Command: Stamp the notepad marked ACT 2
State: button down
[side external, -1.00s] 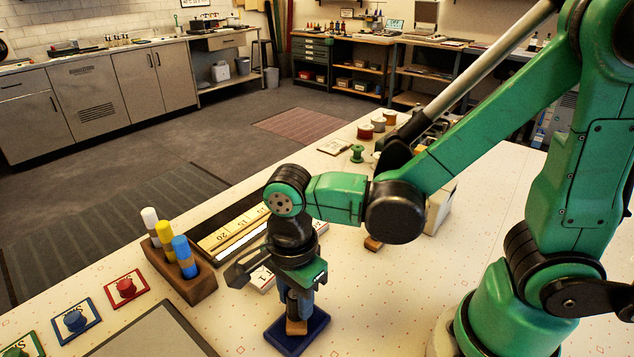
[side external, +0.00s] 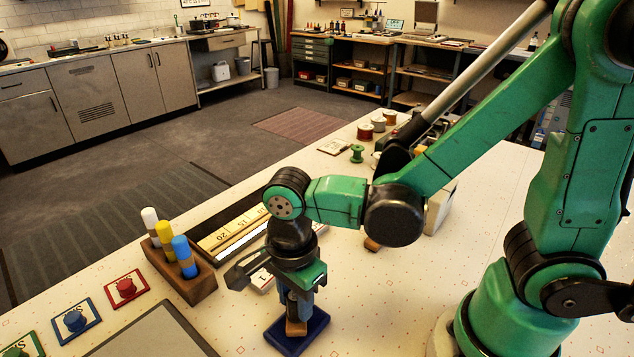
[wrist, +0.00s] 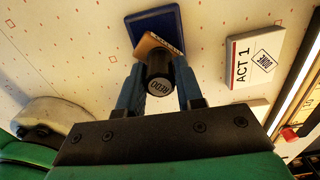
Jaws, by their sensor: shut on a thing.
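My gripper (wrist: 160,92) is shut on a stamp with a round black handle (wrist: 160,82) and a wooden base (side external: 296,328). The handle's top label appears to read REDO. The stamp is upright at the dark blue ink pad (side external: 312,330), its base over the pad; I cannot tell whether they touch. The pad also shows in the wrist view (wrist: 170,22). A white notepad (wrist: 255,55) marked ACT 1, with a boxed DONE mark, lies to the right in the wrist view. Another pale pad (wrist: 258,110) is mostly hidden behind the gripper. No ACT 2 label is readable.
A wooden holder (side external: 196,284) with several thick markers and a ruler (side external: 220,232) lie left of my gripper. Red (side external: 127,288), blue (side external: 76,320) and green plaques and a grey mat (side external: 160,335) are at lower left. Thread spools (side external: 365,132) stand behind. Table right of the pad is clear.

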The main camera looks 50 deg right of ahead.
jog(key=shift+r, duration=3.4)
jog(key=shift+w, duration=0.1)
jog(key=w+d+m, duration=0.9)
jog(key=w+d, duration=0.5)
jog(key=d, duration=0.3)
jog(key=shift+s+a+f, duration=0.1)
jog(key=shift+a+f, duration=0.05)
jog(key=shift+f, duration=1.35)
jog(key=shift+s+a+f, duration=0.1)
jog(key=shift+a+f, duration=0.05)
jog(key=shift+f, duration=1.35)
jog(key=shift+f, duration=0.6)
jog(key=shift+r, duration=0.1)
notch_tip(320, 180, up, 7)
